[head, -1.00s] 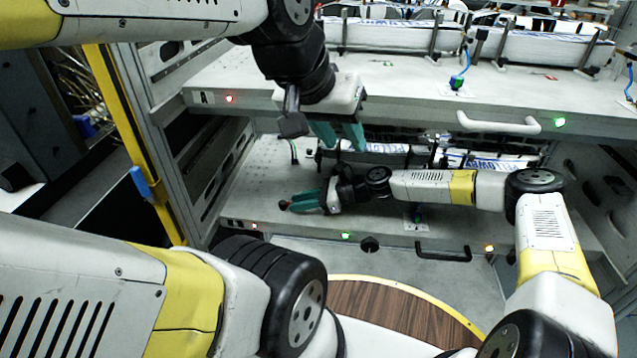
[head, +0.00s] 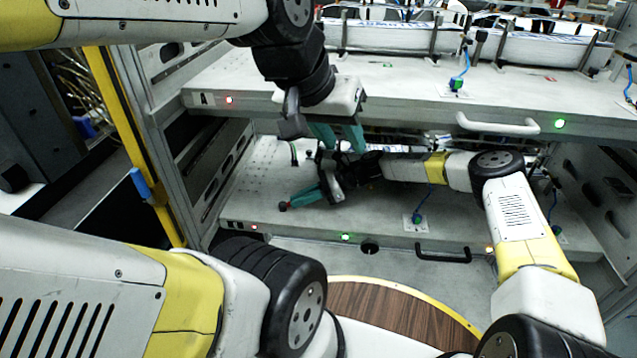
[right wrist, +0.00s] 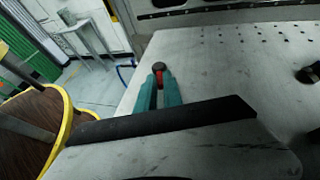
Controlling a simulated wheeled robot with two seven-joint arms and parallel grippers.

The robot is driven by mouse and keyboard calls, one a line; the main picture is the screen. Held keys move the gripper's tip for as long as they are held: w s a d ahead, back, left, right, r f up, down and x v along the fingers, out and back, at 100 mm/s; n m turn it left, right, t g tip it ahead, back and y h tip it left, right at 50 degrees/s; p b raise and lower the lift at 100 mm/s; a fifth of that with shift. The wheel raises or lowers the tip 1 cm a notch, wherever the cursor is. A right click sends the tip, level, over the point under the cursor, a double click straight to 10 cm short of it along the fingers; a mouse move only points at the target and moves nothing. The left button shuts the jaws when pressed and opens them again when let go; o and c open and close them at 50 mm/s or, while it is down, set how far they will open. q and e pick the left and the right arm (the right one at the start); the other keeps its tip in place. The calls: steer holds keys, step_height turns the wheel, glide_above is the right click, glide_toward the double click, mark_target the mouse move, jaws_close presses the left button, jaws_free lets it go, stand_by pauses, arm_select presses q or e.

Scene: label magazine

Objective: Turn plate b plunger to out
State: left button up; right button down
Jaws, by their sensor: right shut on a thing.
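The plunger, a small knob with a dark head and a red part, is between my right gripper's fingertips in the right wrist view (right wrist: 159,68). In the head view the plunger (head: 283,206) is at the front left of the lower plate (head: 255,205). My right gripper (head: 290,203) is shut on it, teal fingers slanting down-left. The plate's letter is too small to read; the upper plate (head: 400,95) is marked A. My left gripper (head: 338,138) is open and empty, its fingers hanging in front of the upper plate's front edge.
The lower plate's front edge has a green light (head: 345,237), a dark round fitting (head: 370,247) and a black handle (head: 443,254). A white handle (head: 497,125) is on the upper edge. A yellow post (head: 135,150) stands left. The gap between plates is narrow.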

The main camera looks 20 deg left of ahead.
steer(key=shift+w+a+n+g+h, duration=0.2)
steer(key=shift+w+n+g+h, duration=0.15)
steer(key=shift+n+g, duration=0.2)
steer(key=shift+w+a+n+g+h, duration=0.2)
steer(key=shift+n+g+h, duration=0.25)
steer(key=shift+n, duration=0.2)
steer(key=c, duration=1.5)
jaws_free()
steer(key=shift+v, duration=3.95)
